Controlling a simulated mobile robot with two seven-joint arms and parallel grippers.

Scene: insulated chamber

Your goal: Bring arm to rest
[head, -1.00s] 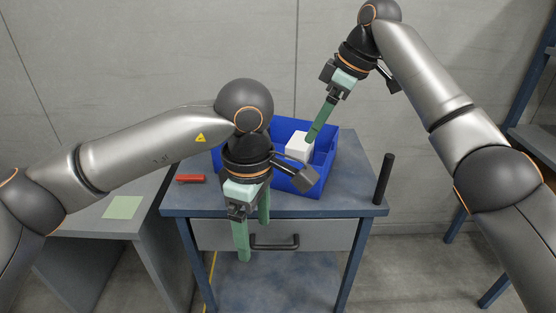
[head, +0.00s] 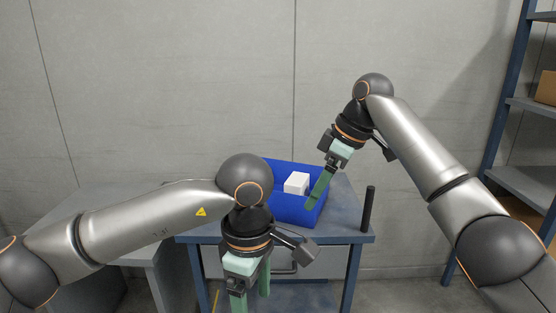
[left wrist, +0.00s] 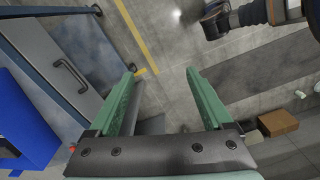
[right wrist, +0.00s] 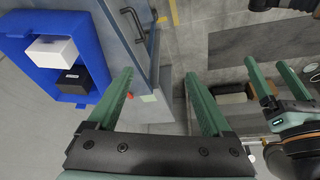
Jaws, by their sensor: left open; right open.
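My left gripper (head: 250,292) hangs pointing down in front of the blue-grey table, its fingertips near the picture's bottom edge. In the left wrist view its fingers (left wrist: 160,73) are spread with nothing between them. My right gripper (head: 314,192) points down and left, appearing over the right side of a blue crate (head: 290,208). In the right wrist view its fingers (right wrist: 158,74) are apart and empty, with the crate off to the left. My left gripper's green fingers (right wrist: 275,85) also show there.
The crate on the table (head: 340,215) holds a white box (head: 296,183) and a black box (right wrist: 76,80). A black upright cylinder (head: 368,208) stands at the table's right edge. A drawer handle (left wrist: 70,75) sticks out in front. Shelving (head: 520,180) stands at the right, a grey bench at the left.

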